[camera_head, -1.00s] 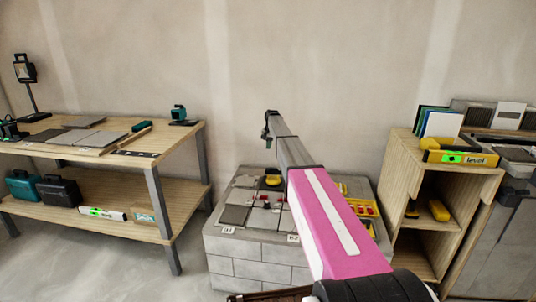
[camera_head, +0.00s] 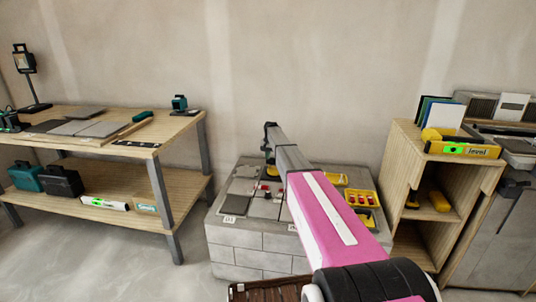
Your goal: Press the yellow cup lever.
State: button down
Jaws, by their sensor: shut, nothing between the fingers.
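The tile bed, a grey block pedestal (camera_head: 247,242) with grey tiles on top, stands in the middle of the head view. A small yellow cup (camera_head: 271,171) sits toward the back of its top. My arm reaches over the bed from the lower right, and my gripper (camera_head: 269,158) hangs down just above the cup, shut and empty. The fingertips are small in this view, and I cannot tell whether they touch the cup. Small red pieces (camera_head: 265,188) lie on the tiles in front of the cup. The cup's lever cannot be made out.
A yellow tray (camera_head: 362,198) with small parts sits on the bed's right side, partly beside my arm. A wooden workbench (camera_head: 190,128) stands at left. A wooden shelf unit (camera_head: 398,165) with a yellow level (camera_head: 465,149) stands close at right. Floor shows between bench and bed.

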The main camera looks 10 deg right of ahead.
jog(key=shift+w+a+f+h, duration=0.1)
jog(key=shift+a+f+h, duration=0.05)
jog(key=shift+f+h, duration=0.35)
jog(key=shift+r, duration=0.3)
jog(key=shift+r, duration=0.6)
jog(key=shift+r, duration=0.1)
